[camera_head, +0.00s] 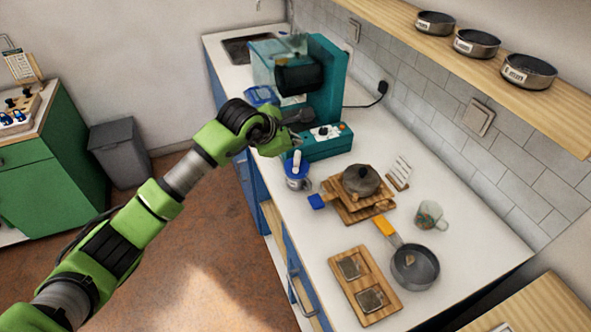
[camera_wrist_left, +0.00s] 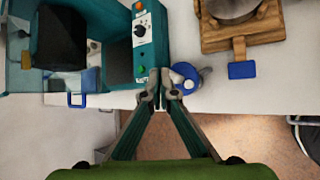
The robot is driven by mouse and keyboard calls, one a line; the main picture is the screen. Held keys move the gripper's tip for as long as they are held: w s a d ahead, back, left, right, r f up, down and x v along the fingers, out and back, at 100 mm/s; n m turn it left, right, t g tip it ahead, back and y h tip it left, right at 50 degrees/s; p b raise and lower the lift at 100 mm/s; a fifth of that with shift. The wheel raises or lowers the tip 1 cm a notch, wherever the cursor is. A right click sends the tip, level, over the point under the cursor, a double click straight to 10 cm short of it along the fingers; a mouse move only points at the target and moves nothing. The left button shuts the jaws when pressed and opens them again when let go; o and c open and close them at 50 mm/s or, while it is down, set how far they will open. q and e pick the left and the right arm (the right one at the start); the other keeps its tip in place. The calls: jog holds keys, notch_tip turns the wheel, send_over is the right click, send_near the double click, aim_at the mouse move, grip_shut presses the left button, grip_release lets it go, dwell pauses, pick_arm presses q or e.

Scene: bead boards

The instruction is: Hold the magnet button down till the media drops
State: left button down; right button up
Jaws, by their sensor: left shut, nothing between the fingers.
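A teal machine (camera_head: 326,75) with a dark drum and a clear front stands on the white counter. Its control panel (camera_head: 327,132) shows in the left wrist view (camera_wrist_left: 143,45) with a red-orange button (camera_wrist_left: 139,6), a black knob on a white plate (camera_wrist_left: 139,30) and a green button (camera_wrist_left: 141,69). I cannot tell from labels which is the magnet button. My left gripper (camera_head: 300,118) is shut and empty beside the panel. In the left wrist view its fingertips (camera_wrist_left: 160,74) are close together near the green button; contact is unclear. The media cannot be made out. My right gripper is out of view.
A blue-and-white jug (camera_head: 297,184) stands close below the left gripper. A blue tray (camera_head: 262,95) is by the machine. A dark pot (camera_head: 360,180) on wooden boards, a mug (camera_head: 431,216) and a pan (camera_head: 414,267) occupy the nearer counter.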

aim_at(299, 161)
pick_arm(q)
notch_tip(299, 161, down, 6)
jog(key=b, duration=0.3)
jog(key=shift+f, duration=0.2)
jog(key=shift+f+b, duration=0.45)
jog(key=shift+b, duration=0.05)
dwell(0.7)
jog(key=shift+f+b, duration=0.35)
jog(key=shift+b, duration=0.25)
jog(key=shift+f+b, duration=0.5)
dwell(0.5)
jog(key=shift+r, duration=0.2)
dwell(1.5)
jog(key=shift+r, duration=0.75)
